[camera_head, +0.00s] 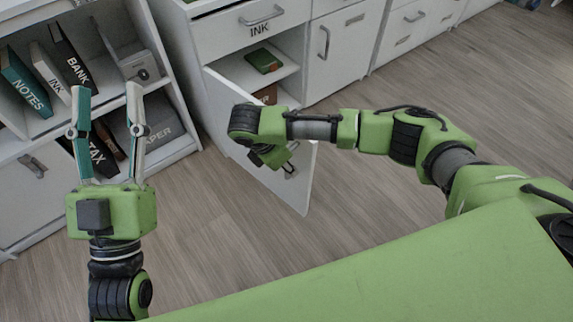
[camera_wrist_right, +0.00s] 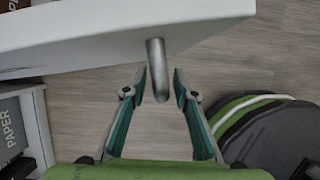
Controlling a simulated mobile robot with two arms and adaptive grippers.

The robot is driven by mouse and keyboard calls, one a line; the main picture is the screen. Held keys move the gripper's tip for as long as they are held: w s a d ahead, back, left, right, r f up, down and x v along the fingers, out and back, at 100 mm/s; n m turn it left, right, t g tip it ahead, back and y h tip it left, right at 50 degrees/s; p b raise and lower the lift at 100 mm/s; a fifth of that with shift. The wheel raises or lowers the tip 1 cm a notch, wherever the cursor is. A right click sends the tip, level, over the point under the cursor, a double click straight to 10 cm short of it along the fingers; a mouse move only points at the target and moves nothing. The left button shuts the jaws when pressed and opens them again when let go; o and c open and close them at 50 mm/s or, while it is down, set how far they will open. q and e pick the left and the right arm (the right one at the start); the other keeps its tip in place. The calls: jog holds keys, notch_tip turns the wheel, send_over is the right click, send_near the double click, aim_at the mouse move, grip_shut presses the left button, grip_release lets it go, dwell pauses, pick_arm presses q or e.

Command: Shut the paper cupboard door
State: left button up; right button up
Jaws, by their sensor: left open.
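A white cupboard door (camera_head: 299,195) stands open below a drawer marked INK. No label shows on the door. In the right wrist view the door's edge (camera_wrist_right: 90,35) crosses the top, and a grey bar handle (camera_wrist_right: 157,80) juts from it. My right gripper (camera_wrist_right: 161,88) has its fingers apart, one on each side of the handle, with narrow gaps visible. In the head view my right wrist hides most of this. My left gripper (camera_head: 107,95) is open and empty, in front of the left shelf.
The left shelf (camera_head: 180,148) holds several binders and a grey box marked PAPER (camera_head: 150,122). A green item (camera_head: 263,61) lies inside the open cupboard. Another closed cupboard door (camera_head: 335,60) stands to the right. The wooden floor (camera_head: 400,85) at right is clear.

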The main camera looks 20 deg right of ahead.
grip_shut()
jog(key=shift+d, duration=0.1)
